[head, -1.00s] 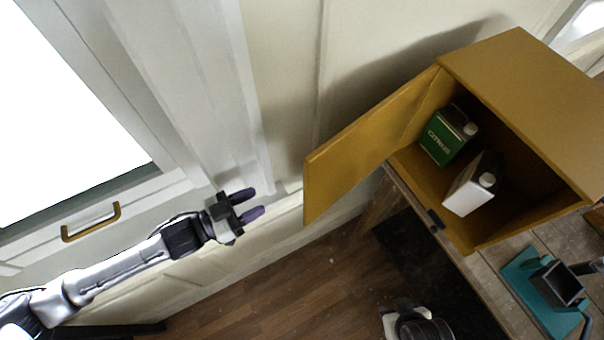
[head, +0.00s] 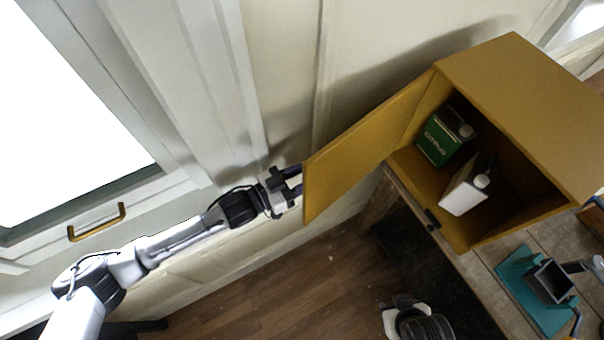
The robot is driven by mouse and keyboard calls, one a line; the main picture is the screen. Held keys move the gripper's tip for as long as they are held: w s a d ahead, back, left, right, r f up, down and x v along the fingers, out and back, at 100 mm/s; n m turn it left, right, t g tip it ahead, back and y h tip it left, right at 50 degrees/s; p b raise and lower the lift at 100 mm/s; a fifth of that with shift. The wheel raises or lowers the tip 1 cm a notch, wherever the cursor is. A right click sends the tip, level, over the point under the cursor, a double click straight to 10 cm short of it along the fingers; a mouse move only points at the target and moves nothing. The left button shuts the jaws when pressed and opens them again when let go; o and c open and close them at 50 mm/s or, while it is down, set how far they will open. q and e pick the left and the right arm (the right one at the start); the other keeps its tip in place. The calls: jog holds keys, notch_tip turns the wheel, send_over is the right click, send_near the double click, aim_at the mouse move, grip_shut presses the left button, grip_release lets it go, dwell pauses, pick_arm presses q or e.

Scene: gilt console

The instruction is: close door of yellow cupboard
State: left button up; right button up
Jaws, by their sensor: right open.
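The yellow cupboard (head: 535,105) stands on a wooden bench at the right, tilted in the picture. Its door (head: 362,147) is swung wide open and reaches out to the left. A small dark latch (head: 432,219) sits at the cupboard's front lower edge.
Inside the cupboard stand a green can (head: 440,140) and a white container (head: 466,190). A teal-based tool (head: 533,290) is on the bench (head: 478,268). Wooden floor (head: 290,285) shows below the door.

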pick_arm(q)
jog(key=shift+w+d, duration=0.1)
jog(key=shift+d, duration=0.15)
grip_shut()
dwell(0.3)
